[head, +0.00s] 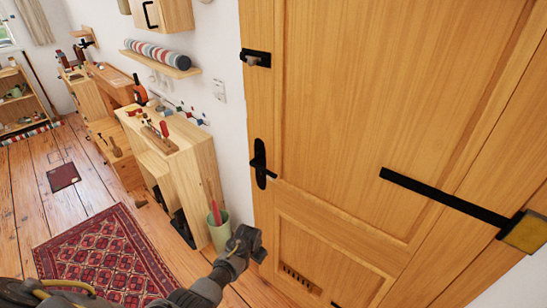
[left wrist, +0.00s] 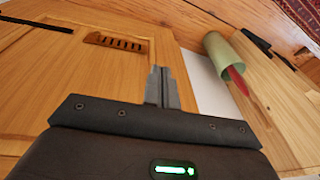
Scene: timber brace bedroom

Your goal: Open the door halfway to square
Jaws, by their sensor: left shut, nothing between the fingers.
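A light wooden door (head: 370,110) fills the right of the head view and looks closed in its frame. A black lever handle (head: 261,163) sits on its left side, with a black latch (head: 256,58) above it. A black strap hinge (head: 445,199) crosses its right side. The door's lower part shows in the left wrist view (left wrist: 60,80), with a slotted vent (left wrist: 115,42). My left gripper (head: 250,240) is below the handle, in front of the door's lower left, apart from the handle. Its fingers (left wrist: 162,85) are together and empty. My right gripper is out of view.
A green bin (head: 219,232) with a red-handled item stands beside my left gripper, against a wooden cabinet (head: 175,150) with tools on top. A red patterned rug (head: 105,260) lies on the plank floor. Open floor (head: 30,190) is at the left.

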